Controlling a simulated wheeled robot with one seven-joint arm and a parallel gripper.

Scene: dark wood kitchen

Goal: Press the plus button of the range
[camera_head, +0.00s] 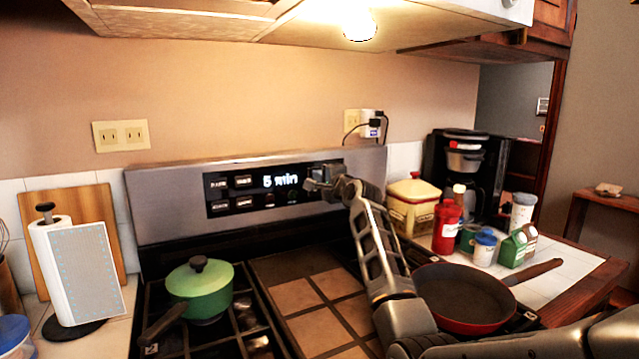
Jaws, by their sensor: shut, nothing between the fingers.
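The range has an upright steel back panel (165,204) with a black control display (275,187) in its middle. The display reads "5 min" and has several small buttons on its left part; their labels are too small to read. My gripper (310,184) is shut and empty at the right part of the display. It covers that part of the panel, and I cannot tell whether it touches it. The plus button cannot be made out; the area behind my gripper is hidden.
A green lidded pot (200,290) stands on the left burners. A red-rimmed pan (465,295) sits at the right, beside my arm. A paper towel holder (75,270) stands at left. Jars, a red bottle (446,228) and a coffee maker (465,165) crowd the right counter.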

